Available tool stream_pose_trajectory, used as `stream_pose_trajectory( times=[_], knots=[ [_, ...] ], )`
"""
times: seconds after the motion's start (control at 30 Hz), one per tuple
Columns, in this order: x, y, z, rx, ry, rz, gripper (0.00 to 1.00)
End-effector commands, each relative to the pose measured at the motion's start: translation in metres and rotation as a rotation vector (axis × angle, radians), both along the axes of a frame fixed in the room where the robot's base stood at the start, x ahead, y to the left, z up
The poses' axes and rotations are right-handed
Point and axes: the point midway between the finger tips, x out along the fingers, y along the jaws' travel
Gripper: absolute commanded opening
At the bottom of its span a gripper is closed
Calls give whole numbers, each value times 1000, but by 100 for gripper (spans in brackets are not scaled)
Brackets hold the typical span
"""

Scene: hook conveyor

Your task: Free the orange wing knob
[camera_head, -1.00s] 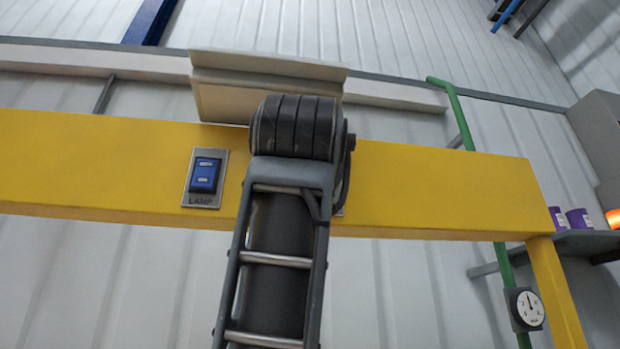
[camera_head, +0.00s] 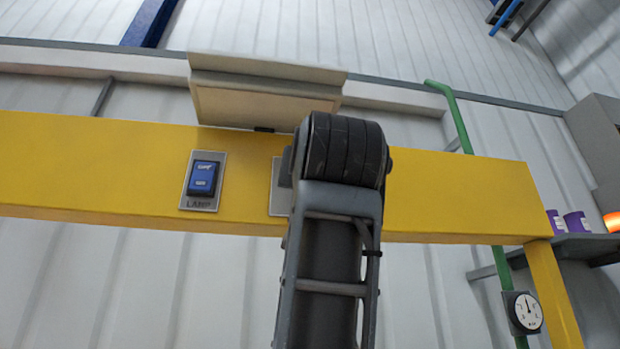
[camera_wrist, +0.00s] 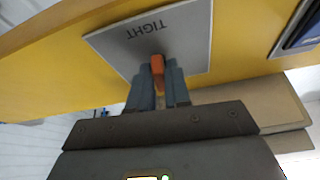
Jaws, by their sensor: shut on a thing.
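The orange wing knob (camera_wrist: 157,66) stands out from a grey plate marked TIGHT (camera_wrist: 190,40) in the wrist view, where the lettering appears upside down. My gripper (camera_wrist: 161,75) is shut on the knob, with one grey finger on each side of it. Only the knob's narrow orange end shows between the fingers. In the head view a bare strip of the plate (camera_head: 277,190) shows on the yellow beam, left of my arm. My arm hides the knob and my gripper there.
The yellow beam (camera_head: 110,170) runs across the view. A blue LAMP switch (camera_head: 203,178) sits on it left of the plate. A beige box (camera_head: 255,105) is above the beam, near my arm. A green pipe (camera_head: 460,120) and a gauge (camera_head: 525,311) stand at the right.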

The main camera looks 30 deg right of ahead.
Motion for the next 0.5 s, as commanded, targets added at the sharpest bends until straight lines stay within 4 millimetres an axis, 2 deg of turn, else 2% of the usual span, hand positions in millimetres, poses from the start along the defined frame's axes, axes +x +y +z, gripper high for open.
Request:
stream_pose_trajectory(
  times=[0.23,0.27,0.43,0.5],
  knots=[
    [0,1,-2,1,3,1,0],
    [0,1,-2,1,3,1,19],
    [0,0,-1,1,2,0,36],
    [0,0,-1,1,2,0,38]
  ],
)
